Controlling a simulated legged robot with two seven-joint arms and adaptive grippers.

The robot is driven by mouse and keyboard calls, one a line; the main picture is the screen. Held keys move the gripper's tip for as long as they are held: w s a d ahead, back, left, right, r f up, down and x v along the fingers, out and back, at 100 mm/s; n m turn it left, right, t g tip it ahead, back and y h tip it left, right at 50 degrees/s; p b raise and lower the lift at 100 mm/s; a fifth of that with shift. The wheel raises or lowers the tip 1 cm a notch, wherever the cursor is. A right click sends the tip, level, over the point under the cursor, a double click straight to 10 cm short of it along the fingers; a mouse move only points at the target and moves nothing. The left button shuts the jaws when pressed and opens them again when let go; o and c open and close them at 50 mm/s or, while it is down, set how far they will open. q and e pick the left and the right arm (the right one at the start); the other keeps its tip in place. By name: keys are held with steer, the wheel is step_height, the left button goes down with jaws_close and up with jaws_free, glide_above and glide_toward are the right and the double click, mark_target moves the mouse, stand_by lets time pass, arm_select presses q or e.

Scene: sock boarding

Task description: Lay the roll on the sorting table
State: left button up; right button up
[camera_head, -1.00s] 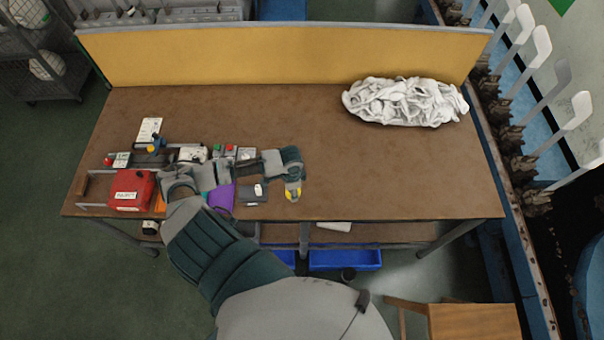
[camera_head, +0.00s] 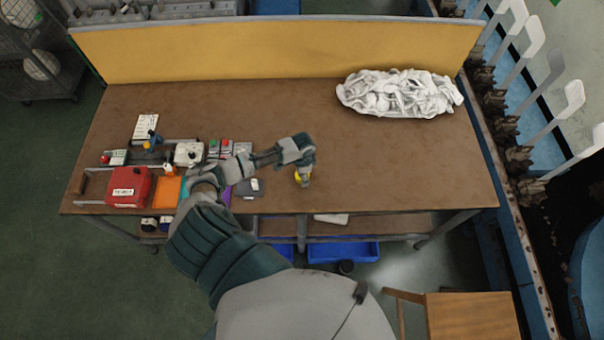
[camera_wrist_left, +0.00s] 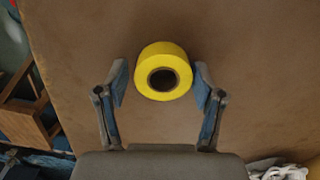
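The roll is a thick yellow ring with a dark hole (camera_head: 302,175). It is at the sorting table's (camera_head: 400,165) front middle, and it also shows in the left wrist view (camera_wrist_left: 164,64). My left gripper (camera_head: 305,167) is above the tabletop with its fingers on both sides of the roll. In the left wrist view the left gripper (camera_wrist_left: 161,74) is open, with a thin strip of brown tabletop between the left finger and the roll. The right finger is very close to the roll. I cannot tell whether it touches. My right gripper is not in view.
A red box (camera_head: 128,187), an orange tray (camera_head: 167,191) and several small items crowd the table's left side. A white crumpled heap (camera_head: 400,94) lies at the back right. A yellow panel (camera_head: 280,50) lines the back edge. The table's middle and right front are clear.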

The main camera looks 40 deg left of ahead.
arm_select(q)
steer(key=shift+w+d+r, duration=0.1)
steer(key=shift+d, duration=0.15)
steer(key=shift+r, duration=0.35)
step_height(320, 180, up, 11)
steer(key=shift+a, duration=0.15)
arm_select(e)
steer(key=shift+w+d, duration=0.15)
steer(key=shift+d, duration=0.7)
arm_select(q)
steer(key=shift+a+r, duration=0.1)
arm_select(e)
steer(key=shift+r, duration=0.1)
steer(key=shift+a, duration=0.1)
